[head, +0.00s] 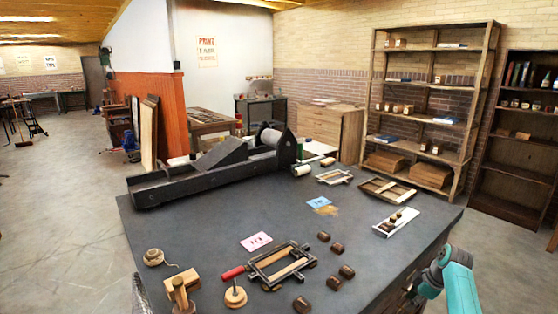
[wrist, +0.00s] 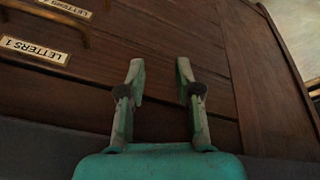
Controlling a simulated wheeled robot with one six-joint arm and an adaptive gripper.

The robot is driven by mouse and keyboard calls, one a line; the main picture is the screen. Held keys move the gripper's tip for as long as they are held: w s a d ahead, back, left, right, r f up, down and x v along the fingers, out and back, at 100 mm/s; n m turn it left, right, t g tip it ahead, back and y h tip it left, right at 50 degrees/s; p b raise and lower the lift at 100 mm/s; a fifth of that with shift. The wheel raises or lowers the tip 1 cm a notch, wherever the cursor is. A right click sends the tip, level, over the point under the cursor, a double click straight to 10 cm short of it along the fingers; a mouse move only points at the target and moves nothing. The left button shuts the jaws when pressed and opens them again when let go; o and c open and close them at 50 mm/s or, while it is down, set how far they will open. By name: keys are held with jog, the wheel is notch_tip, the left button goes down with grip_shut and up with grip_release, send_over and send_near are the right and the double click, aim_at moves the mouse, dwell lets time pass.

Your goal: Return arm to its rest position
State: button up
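My gripper (wrist: 158,85) shows in the wrist view with its two fingers apart and nothing between them. Behind the fingers is a dark wooden drawer front (wrist: 120,52) with a label reading "LETTERS 1" (wrist: 34,49) at the left. I cannot tell how far the fingertips are from the wood. In the head view my teal arm (head: 455,280) is at the lower right, beside the right edge of the dark-topped table (head: 385,262). The fingers are hidden there.
On the table are a black hand press (head: 215,165), a frame with wooden bars (head: 281,265), several small brown blocks (head: 347,271), a white tray (head: 396,222) and a red-handled tool (head: 232,273). Shelves (head: 430,100) stand at the back right. Open floor lies to the left.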

jog(key=s+a+f+m+t+h, duration=0.1)
jog(key=s+a+f+m, duration=0.1)
jog(key=s+a+f, duration=0.6)
jog(key=s+a+f+m+t+h, duration=0.1)
jog(key=s+f+m, duration=0.15)
jog(key=f, duration=0.95)
jog(key=s+a+f+m+t+h, duration=0.1)
jog(key=s+a+f+t, duration=0.3)
jog(key=s, duration=0.7)
jog(key=s+a+f+m, duration=0.15)
jog(key=s+a, duration=0.35)
jog(key=s, duration=0.5)
jog(key=s+a+r+m+t, duration=0.1)
jog(key=s+a+r+m, duration=0.1)
jog(key=s+r, duration=0.5)
jog(key=s+a+r+m+t, duration=0.1)
jog(key=s+a+r+t, duration=0.15)
jog(key=s, duration=0.85)
jog(key=s+a+r+m+t, duration=0.1)
jog(key=s+r, duration=0.5)
jog(key=r, duration=0.6)
jog(key=s+a+r+m+t, duration=0.1)
jog(key=s+r, duration=0.6)
jog(key=r, duration=0.5)
jog(key=shift+s+r+m, duration=0.2)
jog(key=shift+s+m, duration=0.1)
jog(key=shift+m, duration=0.1)
